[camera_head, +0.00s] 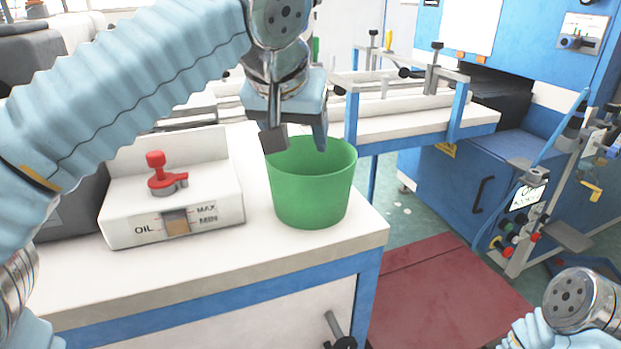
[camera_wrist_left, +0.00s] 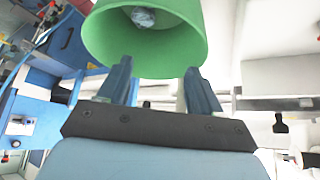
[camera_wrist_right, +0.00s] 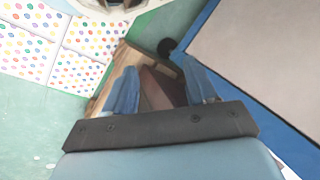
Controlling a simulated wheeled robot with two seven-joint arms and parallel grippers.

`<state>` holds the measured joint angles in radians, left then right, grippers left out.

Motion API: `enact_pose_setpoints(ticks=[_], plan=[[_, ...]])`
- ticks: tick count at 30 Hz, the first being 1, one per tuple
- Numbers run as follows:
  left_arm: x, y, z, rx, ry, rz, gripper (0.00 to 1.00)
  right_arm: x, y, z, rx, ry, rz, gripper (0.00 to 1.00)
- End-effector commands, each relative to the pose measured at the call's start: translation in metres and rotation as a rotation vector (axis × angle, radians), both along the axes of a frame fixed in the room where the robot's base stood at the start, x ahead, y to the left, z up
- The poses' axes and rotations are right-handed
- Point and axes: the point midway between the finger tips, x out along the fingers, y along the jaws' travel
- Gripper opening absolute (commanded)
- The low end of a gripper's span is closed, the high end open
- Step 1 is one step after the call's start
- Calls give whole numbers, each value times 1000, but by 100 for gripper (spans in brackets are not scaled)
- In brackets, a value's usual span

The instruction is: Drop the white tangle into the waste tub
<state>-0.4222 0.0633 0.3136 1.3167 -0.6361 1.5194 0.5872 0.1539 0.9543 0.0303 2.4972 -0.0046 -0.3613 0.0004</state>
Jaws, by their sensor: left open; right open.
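The green waste tub (camera_head: 312,195) stands upright on the white worktop near its right edge. My left gripper (camera_head: 296,145) is over the tub's rim, pointing down, with its fingers apart and nothing between them. The left wrist view shows the tub (camera_wrist_left: 145,55) just past the open fingers (camera_wrist_left: 155,88). A whitish tangle (camera_wrist_left: 143,17) lies inside the tub in that view; the head view hides it. In the right wrist view my right gripper (camera_wrist_right: 165,92) is open and empty, away from the tub. In the head view only part of the right arm shows at the lower right.
The worktop (camera_head: 200,270) also holds a white oil box (camera_head: 170,205) with a red tap (camera_head: 165,175), left of the tub. A blue machine (camera_head: 470,190) stands at the right. A red mat (camera_head: 440,290) lies on the floor. The front of the worktop is clear.

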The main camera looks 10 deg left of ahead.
Motion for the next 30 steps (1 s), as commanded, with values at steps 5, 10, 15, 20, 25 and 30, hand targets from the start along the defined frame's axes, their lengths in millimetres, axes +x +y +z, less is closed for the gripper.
enact_pose_setpoints(ticks=[5, 10, 15, 20, 25, 30], plan=[[-21, -1, 37, -3, -5, -2, 65, 0, 0, 12, 1, 0, 1, 56], [-44, -1, 70, -3, -3, -3, 65, 0, 1, 19, 2, 0, 4, 56], [-60, -2, 95, -2, -3, -2, 65, 0, 1, 18, 2, 0, 4, 56], [-67, -1, 105, -1, -1, -1, 65, 0, 1, 18, 2, 0, 4, 56], [-69, 0, 107, -1, 1, 1, 65, 0, 1, 18, 2, 0, 4, 56], [-69, 0, 107, 0, 0, 0, 65, 0, 1, 18, 2, 0, 4, 56]])
